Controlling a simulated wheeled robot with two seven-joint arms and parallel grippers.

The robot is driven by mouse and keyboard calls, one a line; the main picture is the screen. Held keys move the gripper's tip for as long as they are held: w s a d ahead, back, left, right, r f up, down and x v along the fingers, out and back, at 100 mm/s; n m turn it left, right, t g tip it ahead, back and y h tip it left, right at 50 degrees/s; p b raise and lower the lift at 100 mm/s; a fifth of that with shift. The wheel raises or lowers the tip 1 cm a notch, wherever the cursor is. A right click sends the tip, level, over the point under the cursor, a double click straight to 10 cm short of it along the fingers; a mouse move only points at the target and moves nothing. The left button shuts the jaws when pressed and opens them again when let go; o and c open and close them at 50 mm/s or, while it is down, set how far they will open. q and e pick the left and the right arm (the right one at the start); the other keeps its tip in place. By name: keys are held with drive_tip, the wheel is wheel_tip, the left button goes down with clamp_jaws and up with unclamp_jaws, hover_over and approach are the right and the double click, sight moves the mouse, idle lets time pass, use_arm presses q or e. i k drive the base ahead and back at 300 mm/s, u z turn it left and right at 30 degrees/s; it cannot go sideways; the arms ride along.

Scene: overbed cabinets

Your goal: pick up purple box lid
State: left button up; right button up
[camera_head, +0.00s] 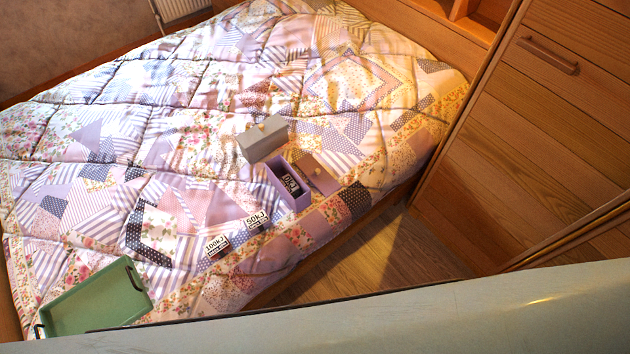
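The purple box (301,202) stands open on the quilted bed near its right edge. A dark object with a white label (291,184) sits inside it. I cannot tell whether the lid touches the box or is slightly tilted. Neither of my grippers is in view.
A grey box (260,146) with a knob on top stands behind the purple box. Label cards, 100kJ (217,245) and 50kJ (256,219), lie in front. A green tray (95,300) is at the bed's lower left. Wooden cabinets (530,120) stand at right; floor (400,250) shows between.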

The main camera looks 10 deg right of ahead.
sight(323, 181)
drive_tip(key=k, duration=0.45)
drive_tip(key=z, duration=1.35)
drive_tip(key=i, duration=1.15)
drive_tip(key=u, duration=2.8)
